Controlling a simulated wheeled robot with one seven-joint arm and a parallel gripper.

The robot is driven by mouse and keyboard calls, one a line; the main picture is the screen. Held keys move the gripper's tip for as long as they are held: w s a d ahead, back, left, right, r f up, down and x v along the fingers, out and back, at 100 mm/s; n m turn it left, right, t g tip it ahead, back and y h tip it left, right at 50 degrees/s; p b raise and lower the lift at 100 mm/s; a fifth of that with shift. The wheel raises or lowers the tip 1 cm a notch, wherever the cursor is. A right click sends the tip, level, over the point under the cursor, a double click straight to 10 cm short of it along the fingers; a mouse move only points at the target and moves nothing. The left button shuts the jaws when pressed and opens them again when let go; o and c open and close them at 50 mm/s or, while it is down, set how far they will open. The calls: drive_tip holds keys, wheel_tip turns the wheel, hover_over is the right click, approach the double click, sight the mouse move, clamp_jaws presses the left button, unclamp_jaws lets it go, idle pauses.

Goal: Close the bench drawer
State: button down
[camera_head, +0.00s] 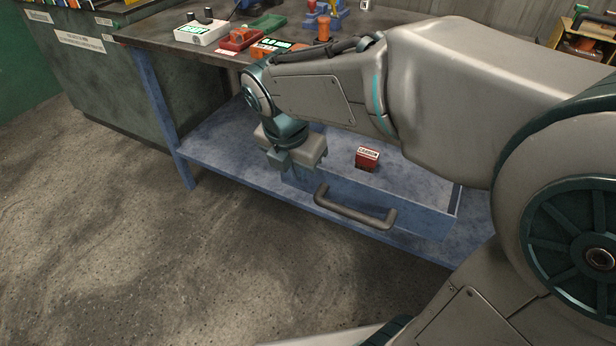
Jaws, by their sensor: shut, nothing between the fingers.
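The bench drawer (415,213) is a blue open-topped box that stands out from the bench, with a dark bar handle (350,213) on its front. A small red box with a white label (367,158) sits inside it. My gripper (279,167) is shut and empty. It points down at the drawer's left front corner, to the left of the handle. I cannot tell whether it touches the drawer. My arm hides the back of the drawer and part of the bench front.
The bench top (140,32) carries a white device (201,31), a red device (240,39) and other small items. A blue lower shelf (215,162) and a blue bench leg (160,115) lie left of the drawer. The concrete floor (130,260) in front is clear.

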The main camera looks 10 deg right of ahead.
sight(311, 181)
drive_tip(key=shift+n, duration=0.4)
drive_tip(key=b+x, duration=0.1)
drive_tip(key=x, duration=0.2)
drive_tip(key=w+b+x, duration=0.1)
drive_tip(key=x, duration=0.3)
drive_tip(key=w+d+b+x, duration=0.1)
drive_tip(key=x, duration=0.3)
drive_tip(key=shift+w+r+b, duration=0.1)
drive_tip(key=shift+r+b, duration=0.2)
drive_tip(key=shift+b, duration=0.05)
drive_tip(key=shift+w+d+r, duration=0.1)
drive_tip(key=shift+w+d, duration=0.4)
drive_tip(key=shift+w, duration=0.1)
